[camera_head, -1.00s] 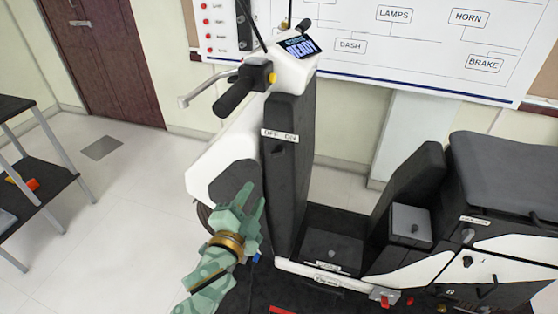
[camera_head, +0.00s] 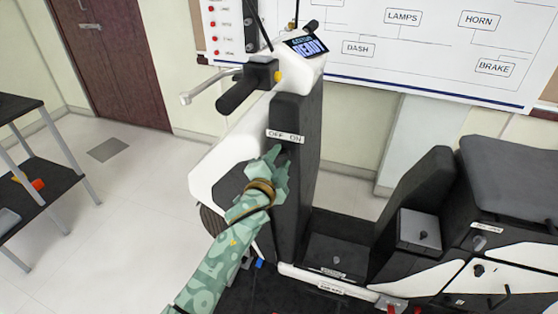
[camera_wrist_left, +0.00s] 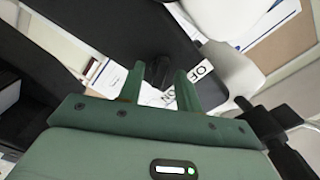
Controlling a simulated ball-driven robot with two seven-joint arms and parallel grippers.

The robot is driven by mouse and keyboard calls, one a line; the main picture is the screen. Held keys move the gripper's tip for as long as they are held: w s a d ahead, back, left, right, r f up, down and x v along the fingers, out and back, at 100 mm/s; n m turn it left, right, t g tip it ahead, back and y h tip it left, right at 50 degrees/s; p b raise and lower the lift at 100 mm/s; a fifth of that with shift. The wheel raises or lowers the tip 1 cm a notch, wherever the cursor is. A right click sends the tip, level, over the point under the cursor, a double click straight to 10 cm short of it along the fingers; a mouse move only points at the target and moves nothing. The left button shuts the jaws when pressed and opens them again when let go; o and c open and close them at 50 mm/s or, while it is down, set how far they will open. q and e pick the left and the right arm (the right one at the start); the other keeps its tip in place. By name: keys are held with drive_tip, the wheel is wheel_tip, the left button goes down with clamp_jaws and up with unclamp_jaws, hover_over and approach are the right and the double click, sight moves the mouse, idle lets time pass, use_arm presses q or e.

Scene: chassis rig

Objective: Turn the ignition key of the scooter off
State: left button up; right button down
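The scooter's black front column (camera_head: 303,115) stands upright in the head view, with an OFF/ON label (camera_head: 285,136) across it. My left gripper (camera_head: 276,154) is at the column just below this label and hides the ignition key there. In the left wrist view the dark ignition key (camera_wrist_left: 157,71) shows between the two green fingers of my left gripper (camera_wrist_left: 159,78). The fingers are apart, with gaps on both sides of the key. The label (camera_wrist_left: 203,70) is seen tilted beside the right finger. Which way the key points is not clear. My right gripper is not in view.
The display (camera_head: 306,46) on the scooter reads READY. A handlebar grip (camera_head: 240,93) and brake lever (camera_head: 207,87) stick out above my left arm. A wall board (camera_head: 420,60) is behind the scooter. A shelf (camera_head: 35,195) stands at the left, with open floor between.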

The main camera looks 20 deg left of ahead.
use_arm(q)
clamp_jaws()
drive_tip(key=shift+n, duration=0.3)
drive_tip(key=shift+r+n+p, duration=0.15)
drive_tip(key=shift+n+p, duration=0.75)
drive_tip(key=shift+p, duration=0.05)
drive_tip(key=n+p, duration=0.2)
drive_tip(key=n, duration=0.1)
drive_tip(key=n+p, duration=0.3)
drive_tip(key=shift+n, duration=0.4)
drive_tip(key=shift+f+n+p, duration=0.2)
drive_tip(key=shift+n+p, duration=0.45)
drive_tip(key=shift+n, duration=0.65)
